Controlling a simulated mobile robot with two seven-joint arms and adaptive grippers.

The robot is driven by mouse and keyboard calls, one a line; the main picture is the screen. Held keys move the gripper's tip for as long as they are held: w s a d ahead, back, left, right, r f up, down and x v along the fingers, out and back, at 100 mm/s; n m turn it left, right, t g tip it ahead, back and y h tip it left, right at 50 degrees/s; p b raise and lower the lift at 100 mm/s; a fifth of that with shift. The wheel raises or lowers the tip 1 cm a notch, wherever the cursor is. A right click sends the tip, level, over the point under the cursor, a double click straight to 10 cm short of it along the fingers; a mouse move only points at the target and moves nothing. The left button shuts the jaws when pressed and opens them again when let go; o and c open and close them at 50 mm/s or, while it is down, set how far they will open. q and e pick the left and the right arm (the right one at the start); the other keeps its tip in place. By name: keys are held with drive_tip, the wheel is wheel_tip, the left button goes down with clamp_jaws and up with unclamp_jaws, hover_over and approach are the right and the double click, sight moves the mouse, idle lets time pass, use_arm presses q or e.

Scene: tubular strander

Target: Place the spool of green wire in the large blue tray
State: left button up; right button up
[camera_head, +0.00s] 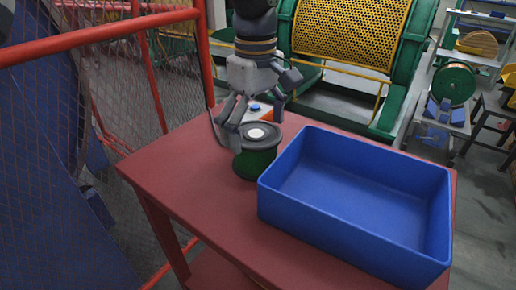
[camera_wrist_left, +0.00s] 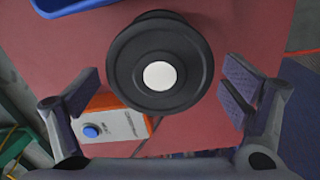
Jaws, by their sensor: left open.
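The spool of green wire (camera_head: 257,163) stands upright on the red table, just left of the large blue tray (camera_head: 345,232). It has a dark flange with a white centre on top. My left gripper (camera_head: 256,112) is open, behind and above the spool. In the left wrist view, the spool (camera_wrist_left: 160,40) shows from above, ahead of and partly between the spread fingers of my left gripper (camera_wrist_left: 160,96). I cannot tell whether a finger touches it. The tray is empty, and a corner of it shows at the top left of the wrist view. My right gripper is not in view.
An orange and white box with a blue button (camera_wrist_left: 110,122) sits on the red table (camera_head: 200,185) beside the spool. A red-framed mesh fence (camera_head: 130,75) stands at the left. Green and yellow machinery (camera_head: 350,35) is behind. The table's front left is clear.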

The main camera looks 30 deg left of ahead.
use_arm(q)
wheel_tip(320, 180, down, 5)
drive_tip(key=shift+r, duration=0.25)
drive_tip(key=c, duration=1.8)
drive_tip(key=shift+o, duration=0.2)
drive_tip(key=shift+r, duration=0.1)
